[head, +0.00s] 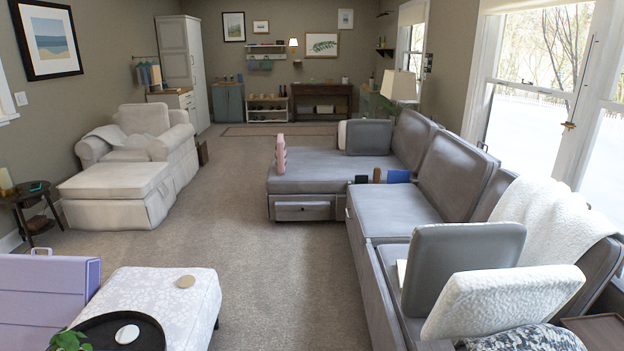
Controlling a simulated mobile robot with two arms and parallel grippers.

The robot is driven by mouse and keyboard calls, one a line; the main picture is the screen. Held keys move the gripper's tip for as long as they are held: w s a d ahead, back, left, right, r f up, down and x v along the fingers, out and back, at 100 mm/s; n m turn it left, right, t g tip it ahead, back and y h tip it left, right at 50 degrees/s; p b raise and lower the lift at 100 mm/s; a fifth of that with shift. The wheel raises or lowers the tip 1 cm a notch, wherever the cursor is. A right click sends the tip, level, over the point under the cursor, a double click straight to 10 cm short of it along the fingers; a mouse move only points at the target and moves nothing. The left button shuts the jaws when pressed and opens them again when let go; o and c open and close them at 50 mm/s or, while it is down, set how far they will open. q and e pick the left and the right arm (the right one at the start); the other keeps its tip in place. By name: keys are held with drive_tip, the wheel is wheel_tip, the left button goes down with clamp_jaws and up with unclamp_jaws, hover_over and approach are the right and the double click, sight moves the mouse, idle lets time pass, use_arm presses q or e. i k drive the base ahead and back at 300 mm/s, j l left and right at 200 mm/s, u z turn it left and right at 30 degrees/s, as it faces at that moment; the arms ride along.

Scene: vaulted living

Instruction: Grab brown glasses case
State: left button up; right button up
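A small upright brown object (377,175) is on the grey sectional sofa (330,172), near where the chaise meets the long seat. It may be the brown glasses case, but it is too small to tell. A dark flat item (361,179) sits just left of it and a blue item (399,176) just right of it. Neither of my grippers shows in the head view.
A patterned white ottoman (190,290) with a dark round tray (92,325) stands at the front left. A cream armchair and its footrest (118,182) are on the left. Open carpet (270,260) runs between them and the sofa.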

sight(377, 173)
drive_tip(key=i, duration=3.05)
drive_tip(key=i+j, duration=0.1)
drive_tip(key=i, duration=2.95)
drive_tip(key=l+z, duration=0.05)
drive_tip(key=l, duration=0.05)
